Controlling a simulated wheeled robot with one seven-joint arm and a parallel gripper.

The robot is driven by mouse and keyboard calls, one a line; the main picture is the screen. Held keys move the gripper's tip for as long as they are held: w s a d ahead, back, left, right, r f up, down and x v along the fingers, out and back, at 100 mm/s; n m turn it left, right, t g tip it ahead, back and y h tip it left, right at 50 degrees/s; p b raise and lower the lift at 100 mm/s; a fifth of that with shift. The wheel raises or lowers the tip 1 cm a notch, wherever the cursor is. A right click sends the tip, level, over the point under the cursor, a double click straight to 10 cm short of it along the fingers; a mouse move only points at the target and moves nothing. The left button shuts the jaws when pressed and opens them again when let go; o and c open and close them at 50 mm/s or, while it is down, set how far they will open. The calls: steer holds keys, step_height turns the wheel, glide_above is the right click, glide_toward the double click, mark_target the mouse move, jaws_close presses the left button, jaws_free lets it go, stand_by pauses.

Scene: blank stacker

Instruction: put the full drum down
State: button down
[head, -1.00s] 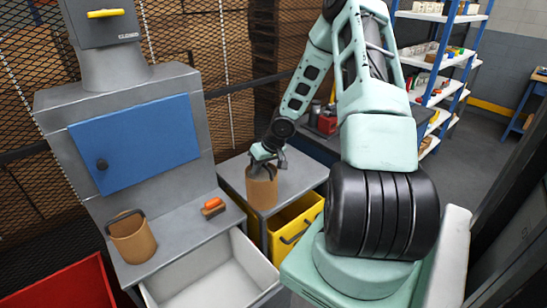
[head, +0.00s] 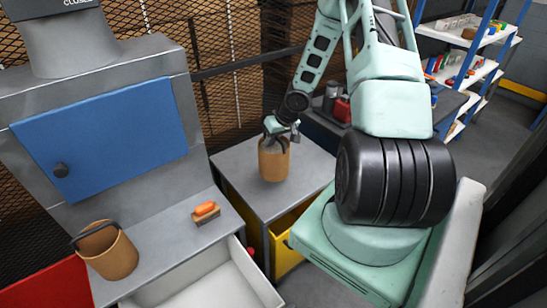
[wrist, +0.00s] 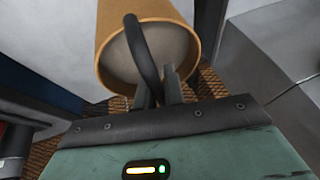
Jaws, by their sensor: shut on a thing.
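The full drum (head: 273,160) is a brown cylinder at the small grey cabinet's top (head: 235,165) in the head view. In the wrist view its open mouth shows grey contents filling it (wrist: 180,48), and a dark arched handle (wrist: 143,55) spans it. My gripper (head: 277,137) is above the drum, and in the wrist view its fingers (wrist: 158,88) are shut on the handle. The drum looks upright. I cannot tell whether its base touches the cabinet top.
Another brown drum (head: 110,253) with a dark handle stands on the grey machine's ledge, left. An orange-handled brush (head: 206,212) lies near it. A pale open drawer (head: 215,285) juts out below. A yellow drawer (head: 287,237) is under the cabinet top. Bare cabinet top surrounds the drum.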

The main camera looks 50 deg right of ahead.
mark_target(274, 148)
steer(key=shift+f+b, duration=0.5)
steer(key=shift+f, duration=2.2)
steer(key=shift+f, duration=0.2)
steer(key=c, duration=1.5)
jaws_free()
